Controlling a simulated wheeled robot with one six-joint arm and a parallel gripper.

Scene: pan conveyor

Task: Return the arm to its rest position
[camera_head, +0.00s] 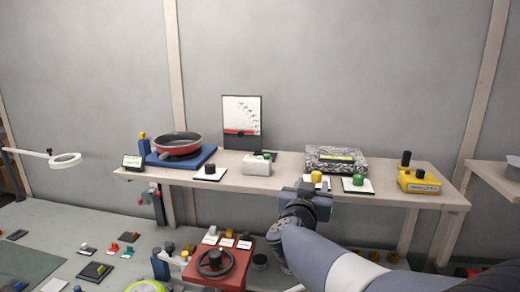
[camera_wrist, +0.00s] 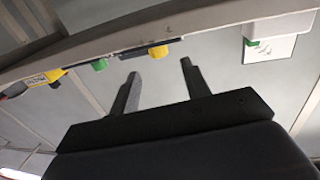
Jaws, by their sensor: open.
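My gripper (camera_head: 318,190) is at the front edge of the wooden wall bench (camera_head: 280,184), in front of the yellow button (camera_head: 316,176). My arm reaches to it from the lower right. In the wrist view my gripper (camera_wrist: 158,72) has its two dark fingers apart with nothing between them. The yellow button (camera_wrist: 158,52) and the green button (camera_wrist: 98,65) show beyond the fingertips there, and the fingers look clear of both. In the head view the fingertips are too small to make out.
The bench carries a red pan (camera_head: 178,144) on a blue base, a white box (camera_head: 257,166), a green button (camera_head: 358,180), a speckled box (camera_head: 336,158) and a yellow control box (camera_head: 419,181) with a black lever. A red handwheel unit (camera_head: 217,264) stands lower, left of my arm.

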